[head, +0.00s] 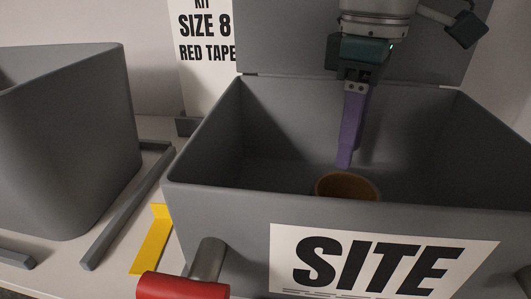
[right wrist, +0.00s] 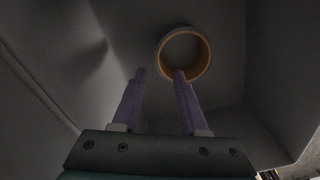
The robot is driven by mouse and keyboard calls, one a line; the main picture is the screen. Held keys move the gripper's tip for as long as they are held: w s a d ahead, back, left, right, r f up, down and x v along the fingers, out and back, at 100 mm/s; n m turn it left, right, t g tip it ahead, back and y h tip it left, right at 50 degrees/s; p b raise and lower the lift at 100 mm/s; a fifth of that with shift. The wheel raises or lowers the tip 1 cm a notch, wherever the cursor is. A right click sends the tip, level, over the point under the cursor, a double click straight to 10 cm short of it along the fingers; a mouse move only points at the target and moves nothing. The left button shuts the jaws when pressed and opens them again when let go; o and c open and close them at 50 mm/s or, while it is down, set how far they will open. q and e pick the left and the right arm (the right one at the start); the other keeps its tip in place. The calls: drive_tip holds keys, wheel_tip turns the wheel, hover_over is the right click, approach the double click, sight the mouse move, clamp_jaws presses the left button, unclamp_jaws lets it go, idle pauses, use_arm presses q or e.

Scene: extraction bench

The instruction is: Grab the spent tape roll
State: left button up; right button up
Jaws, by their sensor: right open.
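The spent tape roll (head: 348,188) is a brown-orange ring inside the grey SITE box (head: 215,190), behind its front wall, which hides its lower part. In the right wrist view the roll (right wrist: 204,64) lies on the box floor, its hollow core facing the camera. My right gripper (head: 344,165) points down into the box, with its purple fingers above and slightly behind the roll. In the right wrist view the gripper (right wrist: 160,73) is open and empty; one fingertip overlaps the ring's near edge in the picture. I cannot tell whether it touches. My left gripper is not in view.
The box's raised lid (head: 285,40) stands behind it. A grey bin (head: 65,145) is at the left, with a grey bar (head: 125,210) and a yellow strip (head: 151,240) between. A red cylinder (head: 183,287) is at the front. A RED TAPE sign (head: 207,85) stands behind.

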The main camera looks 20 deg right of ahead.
sight(352, 173)
drive_tip(key=f, duration=0.3)
drive_tip(key=d+f, duration=0.1)
drive_tip(key=f, duration=0.1)
drive_tip(key=shift+s+f, duration=0.2)
drive_tip(key=shift+s, duration=0.1)
drive_tip(key=shift+f, duration=0.45)
clamp_jaws()
